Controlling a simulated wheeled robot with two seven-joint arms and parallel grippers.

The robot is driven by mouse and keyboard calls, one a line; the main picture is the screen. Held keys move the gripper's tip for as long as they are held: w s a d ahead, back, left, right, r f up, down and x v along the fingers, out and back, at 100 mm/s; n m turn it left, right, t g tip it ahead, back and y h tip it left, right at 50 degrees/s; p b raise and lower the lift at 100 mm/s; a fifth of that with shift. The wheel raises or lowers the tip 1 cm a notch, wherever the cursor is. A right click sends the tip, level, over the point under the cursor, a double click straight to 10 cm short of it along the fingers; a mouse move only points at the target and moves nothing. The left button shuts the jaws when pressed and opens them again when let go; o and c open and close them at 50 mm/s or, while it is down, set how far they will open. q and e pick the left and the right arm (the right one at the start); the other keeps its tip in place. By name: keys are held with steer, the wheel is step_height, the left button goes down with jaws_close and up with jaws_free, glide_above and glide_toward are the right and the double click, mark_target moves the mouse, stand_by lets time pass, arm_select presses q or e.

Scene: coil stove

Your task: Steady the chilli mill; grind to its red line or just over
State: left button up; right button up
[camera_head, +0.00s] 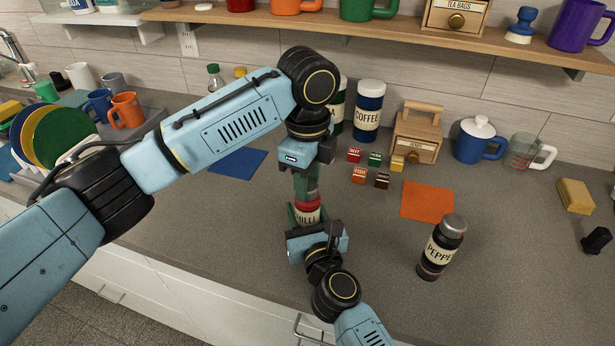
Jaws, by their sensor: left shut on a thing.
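The chilli mill (307,203) stands upright on the counter in the middle, with a red band above a cream label. My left gripper (305,183) comes down from above and is shut on the mill's top, which it mostly hides. My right gripper (308,217) reaches in from the front, low on the mill, with green finger parts at both sides of the label. Its body hides the mill's base, and I cannot tell whether its fingers press on it. The red line cannot be made out.
A pepper mill (441,248) stands to the right, near an orange mat (427,202). Small spice boxes (375,160), a coffee canister (368,110) and a wooden box (416,135) stand behind. A blue mat (238,163) lies left. The front counter left of the mill is clear.

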arm_select(q)
steer(key=o, duration=1)
steer(key=shift+r, duration=0.1)
step_height(320, 180, up, 12)
